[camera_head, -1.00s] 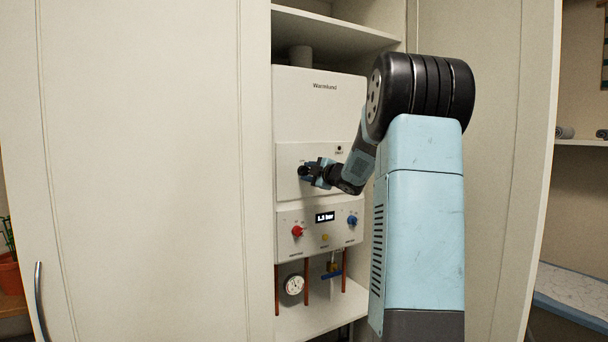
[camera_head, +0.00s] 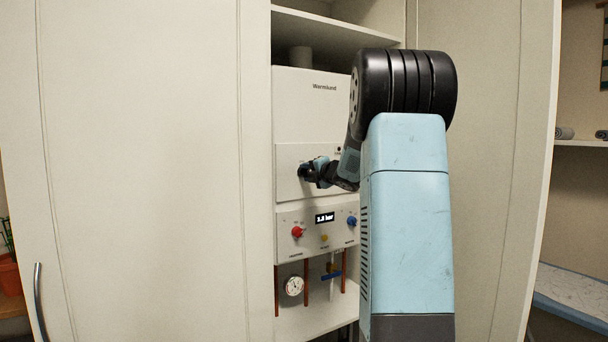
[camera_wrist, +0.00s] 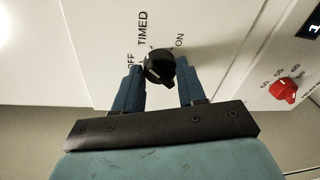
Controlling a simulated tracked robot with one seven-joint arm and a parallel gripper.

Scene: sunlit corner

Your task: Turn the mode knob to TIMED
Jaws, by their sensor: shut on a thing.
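The black mode knob (camera_wrist: 159,66) sits on the white front panel of the boiler (camera_head: 303,100). In the wrist view the printed words OFF, TIMED and ON stand around it, with TIMED between the other two. My gripper (camera_wrist: 159,76) is at the panel, its two blue fingers on either side of the knob and shut on it. Which word the knob points to I cannot tell for sure. In the head view my gripper (camera_head: 304,172) hides most of the knob and its labels.
Below are a red knob (camera_head: 297,232), a blue knob (camera_head: 351,221), a small display (camera_head: 325,218) and a yellow button (camera_head: 324,238). A gauge (camera_head: 293,286) and copper pipes hang underneath. A large white cupboard door (camera_head: 140,170) stands to the left, a shelf above.

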